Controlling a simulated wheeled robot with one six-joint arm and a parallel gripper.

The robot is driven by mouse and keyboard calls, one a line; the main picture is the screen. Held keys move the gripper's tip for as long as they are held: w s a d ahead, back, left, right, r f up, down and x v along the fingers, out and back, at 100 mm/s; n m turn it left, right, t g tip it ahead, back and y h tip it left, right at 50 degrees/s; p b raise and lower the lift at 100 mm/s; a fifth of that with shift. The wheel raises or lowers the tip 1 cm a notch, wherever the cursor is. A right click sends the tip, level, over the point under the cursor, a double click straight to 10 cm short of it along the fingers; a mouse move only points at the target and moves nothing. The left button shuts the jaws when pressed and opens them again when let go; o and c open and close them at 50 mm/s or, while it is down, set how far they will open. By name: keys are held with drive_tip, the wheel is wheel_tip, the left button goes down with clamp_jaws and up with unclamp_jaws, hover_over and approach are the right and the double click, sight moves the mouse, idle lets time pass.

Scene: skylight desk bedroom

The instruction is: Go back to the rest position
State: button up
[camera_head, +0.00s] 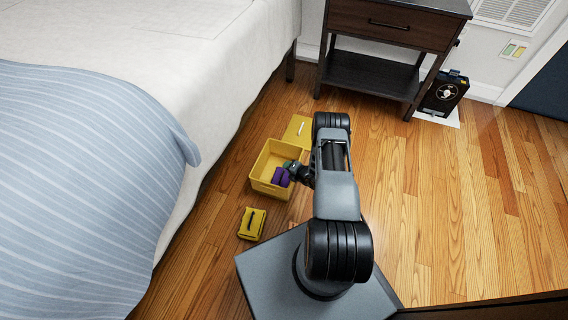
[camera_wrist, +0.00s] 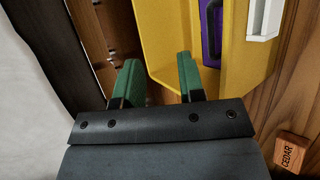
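My gripper (camera_head: 291,166) is at the yellow bin on the floor, near the bin's right side in the head view. In the wrist view its two green fingers (camera_wrist: 158,82) are spread apart with nothing held between them. The open yellow bin (camera_head: 262,186) also fills the upper middle of the wrist view (camera_wrist: 240,75). A purple item (camera_head: 280,177) lies inside the bin; it shows in the wrist view (camera_wrist: 209,40) with a dark middle. I cannot tell whether the fingers touch the bin wall.
A yellow lid-like piece (camera_head: 297,130) lies behind the bin. A small yellow case (camera_head: 251,224) is in front. The bed (camera_head: 200,70) is left, a dark nightstand (camera_head: 385,25) behind, a black box (camera_head: 444,94) back right. A cedar block (camera_wrist: 290,151) shows low right. Floor at right is clear.

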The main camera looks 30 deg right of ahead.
drive_tip(key=shift+p+v, duration=0.35)
drive_tip(key=shift+v, duration=1.1)
drive_tip(key=w+a+r+n+g+y+p, duration=0.15)
drive_tip(key=a+r+n+p, duration=0.35)
drive_tip(key=r, duration=0.6)
drive_tip(key=w+a+r+n+g+y+p, duration=0.1)
drive_tip(key=a+r+n+y+p, duration=0.15)
drive_tip(key=r+n, duration=0.65)
drive_tip(key=w+a+r+n+g+y+p, duration=0.1)
drive_tip(key=w+a+r+n+y+p, duration=0.2)
drive_tip(key=r, duration=1.1)
drive_tip(key=s+a+r+n+g+h+p, duration=0.1)
drive_tip(key=s+a+r+n+g+p, duration=0.2)
drive_tip(key=r+n, duration=0.5)
drive_tip(key=s+a+r+n+g+h+p, duration=0.1)
drive_tip(key=s+a+r+n+g+p, duration=0.25)
drive_tip(key=r, duration=0.75)
drive_tip(key=s+d+r+n+t+h+p, duration=0.1)
drive_tip(key=s+r+n+h+p, duration=0.3)
drive_tip(key=r, duration=0.9)
drive_tip(key=s+d+r+n+t+h+p, duration=0.1)
drive_tip(key=s+r+n+h+p, duration=0.3)
drive_tip(key=s+r+n+p, duration=0.7)
wheel_tip(320, 180, up, 2)
drive_tip(key=s+n, duration=0.3)
drive_tip(key=n, duration=0.1)
drive_tip(key=shift+r+t, duration=0.15)
drive_tip(key=shift+t, duration=0.15)
